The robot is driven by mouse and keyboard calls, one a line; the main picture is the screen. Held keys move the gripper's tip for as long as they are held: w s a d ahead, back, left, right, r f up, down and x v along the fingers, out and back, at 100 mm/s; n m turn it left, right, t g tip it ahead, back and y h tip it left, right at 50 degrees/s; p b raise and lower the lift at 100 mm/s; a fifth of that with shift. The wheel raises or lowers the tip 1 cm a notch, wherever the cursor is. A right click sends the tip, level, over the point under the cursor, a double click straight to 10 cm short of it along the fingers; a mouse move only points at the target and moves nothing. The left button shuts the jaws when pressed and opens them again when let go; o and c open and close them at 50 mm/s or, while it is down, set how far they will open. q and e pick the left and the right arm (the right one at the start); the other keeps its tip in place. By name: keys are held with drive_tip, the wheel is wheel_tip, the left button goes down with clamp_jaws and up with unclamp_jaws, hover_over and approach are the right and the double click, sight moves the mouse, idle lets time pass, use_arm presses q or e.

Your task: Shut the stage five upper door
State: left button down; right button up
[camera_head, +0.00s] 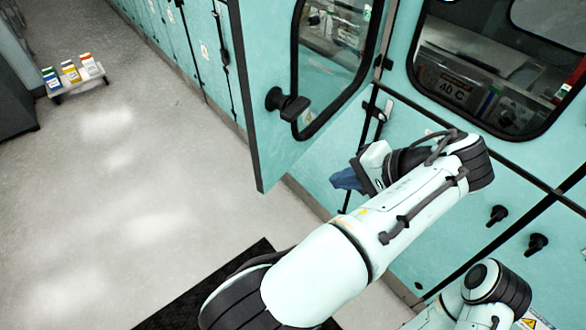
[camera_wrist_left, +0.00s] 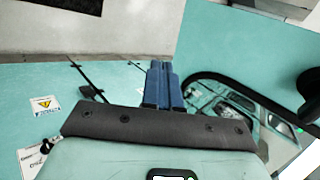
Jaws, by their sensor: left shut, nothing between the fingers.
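The teal upper door (camera_head: 262,110) stands swung open in the head view, its free edge toward the lower left. It has a black-framed window and a black knob handle (camera_head: 287,104). My left gripper (camera_head: 346,180) has blue fingers, shut and empty, just right of the door's lower part and apart from the handle. In the left wrist view the shut fingers (camera_wrist_left: 163,82) point toward a teal panel (camera_wrist_left: 225,45), which looks like the door, with a dark window frame at right. Whether they touch it I cannot tell. My right gripper is not visible; only part of its arm shows.
A closed neighbouring panel with a large window (camera_head: 490,85) is at the upper right, with black knobs (camera_head: 497,214) below. A small cart (camera_head: 75,82) with coloured boxes stands far left. The grey floor (camera_head: 130,180) left of the door is clear.

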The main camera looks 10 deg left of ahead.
use_arm(q)
wheel_tip(320, 180, up, 2)
drive_tip(key=s, duration=0.1)
drive_tip(key=b, duration=0.2)
approach(281, 172)
drive_tip(key=shift+x, duration=3.05)
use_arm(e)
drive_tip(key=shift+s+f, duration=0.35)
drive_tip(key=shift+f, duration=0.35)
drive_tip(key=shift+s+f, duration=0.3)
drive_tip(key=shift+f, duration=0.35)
